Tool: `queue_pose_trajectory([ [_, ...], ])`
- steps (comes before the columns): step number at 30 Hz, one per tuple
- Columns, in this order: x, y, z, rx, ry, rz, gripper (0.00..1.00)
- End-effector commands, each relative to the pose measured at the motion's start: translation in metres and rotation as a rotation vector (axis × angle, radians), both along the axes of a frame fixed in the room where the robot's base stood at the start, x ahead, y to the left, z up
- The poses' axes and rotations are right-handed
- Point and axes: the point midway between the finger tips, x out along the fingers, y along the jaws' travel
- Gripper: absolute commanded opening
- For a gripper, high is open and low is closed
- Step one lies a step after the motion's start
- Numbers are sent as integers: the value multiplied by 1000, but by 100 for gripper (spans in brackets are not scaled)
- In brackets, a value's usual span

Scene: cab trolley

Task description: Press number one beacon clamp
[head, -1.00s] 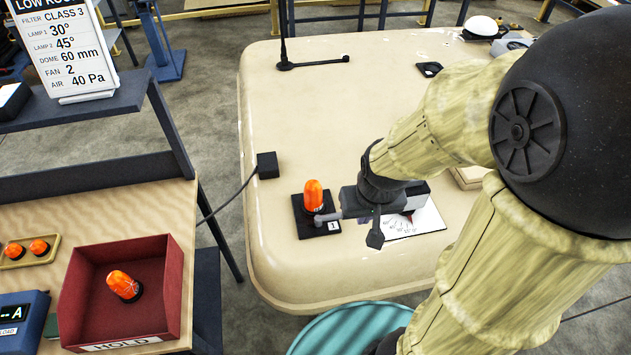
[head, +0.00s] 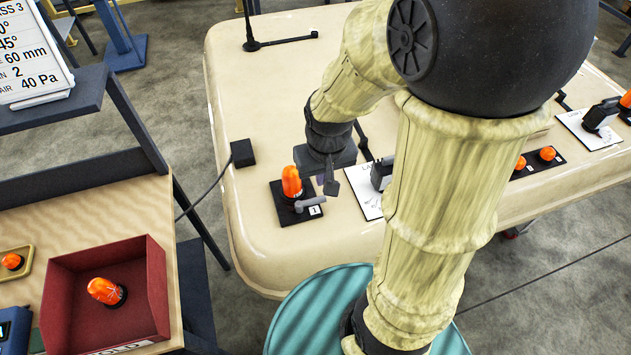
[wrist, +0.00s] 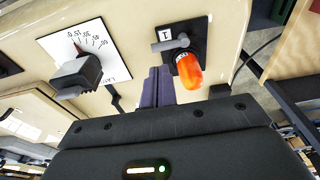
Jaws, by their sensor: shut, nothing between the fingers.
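The number one beacon (head: 291,183) is an orange dome standing on a black plate marked 1 (head: 316,211). Its grey clamp lever (head: 312,203) lies at the front of the plate, pointing right. In the wrist view the beacon (wrist: 188,70) tilts with the view, and the clamp lever (wrist: 170,46) shows beside the 1 label. My gripper (wrist: 158,72) has its purple fingers together with nothing between them, just short of the lever in that view. In the head view my gripper (head: 322,180) is just right of the beacon, above the lever; contact cannot be told.
A white dial card (head: 368,204) with a dark grey knob block (wrist: 80,75) stands beside the plate. A black box (head: 242,153) with a cable sits at the left. A red HOLD tray (head: 155,290) holds another orange beacon (head: 106,291). More beacons stand far right.

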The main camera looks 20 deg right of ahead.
Motion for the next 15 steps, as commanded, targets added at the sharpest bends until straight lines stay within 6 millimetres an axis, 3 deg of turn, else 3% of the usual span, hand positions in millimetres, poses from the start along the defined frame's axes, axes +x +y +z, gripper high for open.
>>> queue_pose_trajectory([
  [9, 77, 0, 5, 1, 273, -20, 0],
  [15, 112, -4, 1, 14, 412, -47, 0],
])
